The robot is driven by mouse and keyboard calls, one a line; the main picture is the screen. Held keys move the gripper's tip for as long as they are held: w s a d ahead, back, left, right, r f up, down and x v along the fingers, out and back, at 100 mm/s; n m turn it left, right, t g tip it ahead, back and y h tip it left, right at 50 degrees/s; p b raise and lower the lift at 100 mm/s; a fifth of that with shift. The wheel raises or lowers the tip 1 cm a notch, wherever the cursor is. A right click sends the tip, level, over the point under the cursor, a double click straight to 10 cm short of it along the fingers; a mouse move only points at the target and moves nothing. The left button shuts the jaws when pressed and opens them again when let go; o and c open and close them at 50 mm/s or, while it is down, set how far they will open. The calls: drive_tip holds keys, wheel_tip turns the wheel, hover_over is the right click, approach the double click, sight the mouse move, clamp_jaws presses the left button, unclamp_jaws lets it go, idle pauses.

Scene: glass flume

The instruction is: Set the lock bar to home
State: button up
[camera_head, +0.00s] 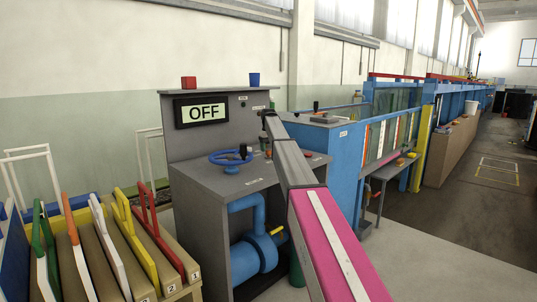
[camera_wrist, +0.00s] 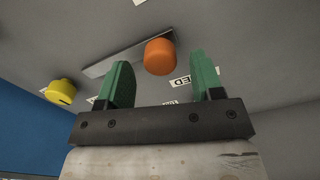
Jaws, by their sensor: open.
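In the wrist view an orange round knob (camera_wrist: 160,57) stands at the right end of a flat grey bar (camera_wrist: 112,58) on a grey panel. I take this to be the lock bar; no readable mark confirms it. My gripper (camera_wrist: 160,72) has its two green fingers apart, one to each side of the knob in the picture. I see no finger touching the knob, and cannot tell the depth between them. White labels on the panel are partly hidden by the fingers, and I cannot read a home mark. In the head view my arm hides this spot.
A yellow knob (camera_wrist: 61,92) is left of the bar. In the head view the grey console (camera_head: 225,190) carries an OFF display (camera_head: 202,111) and a blue handwheel (camera_head: 230,158). The blue flume (camera_head: 340,160) stands right of it. Coloured-handled boards (camera_head: 100,250) stand at lower left.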

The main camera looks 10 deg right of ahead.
sight(269, 152)
drive_tip(key=shift+f, duration=1.55)
clamp_jaws()
drive_tip(key=shift+w+d, duration=0.65)
drive_tip(key=shift+d, duration=0.25)
drive_tip(key=shift+w+d, duration=0.65)
drive_tip(key=shift+d, duration=0.2)
unclamp_jaws()
drive_tip(key=shift+d, duration=0.1)
drive_tip(key=shift+r, duration=0.1)
